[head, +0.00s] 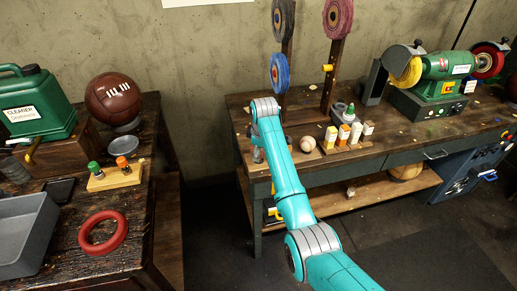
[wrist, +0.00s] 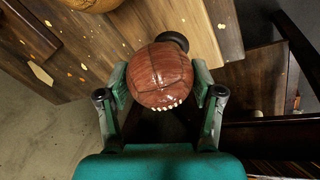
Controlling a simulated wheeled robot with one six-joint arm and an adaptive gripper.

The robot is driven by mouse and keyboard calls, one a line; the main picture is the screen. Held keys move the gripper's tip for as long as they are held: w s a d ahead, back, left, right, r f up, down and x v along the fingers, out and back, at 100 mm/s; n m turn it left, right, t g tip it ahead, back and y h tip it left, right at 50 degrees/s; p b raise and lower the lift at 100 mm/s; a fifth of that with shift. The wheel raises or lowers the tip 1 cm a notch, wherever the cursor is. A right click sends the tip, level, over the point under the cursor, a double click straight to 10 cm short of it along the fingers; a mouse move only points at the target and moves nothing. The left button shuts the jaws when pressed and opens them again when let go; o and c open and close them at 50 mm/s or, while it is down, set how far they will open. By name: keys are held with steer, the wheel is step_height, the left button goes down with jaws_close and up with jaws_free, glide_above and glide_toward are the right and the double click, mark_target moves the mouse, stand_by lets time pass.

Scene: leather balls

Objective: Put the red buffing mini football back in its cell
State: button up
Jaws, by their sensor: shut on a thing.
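The mini football (wrist: 160,72), reddish brown with a row of white stitches, fills the middle of the wrist view. My gripper (wrist: 160,88) is shut on it, one finger on each side. In the head view my gripper (head: 258,153) is mostly hidden behind my arm, at the left end of the right workbench, and the held ball cannot be made out. A dark round thing (wrist: 174,40) shows just behind the ball; I cannot tell whether they touch. I cannot make out a cell for the ball in either view.
The workbench (head: 375,160) bears a small pale ball (head: 307,144), several small bottles, upright buffing wheels and a green grinder (head: 437,75). A large maroon ball (head: 113,98), a red ring (head: 102,232) and a grey tray (head: 25,235) are on the left bench. Open floor separates the benches.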

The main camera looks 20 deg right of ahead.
steer(key=shift+f, duration=0.55)
stand_by(0.4)
steer(key=o, duration=1)
steer(key=shift+o, duration=0.2)
steer(key=v, duration=1.2)
steer(key=shift+f, duration=0.1)
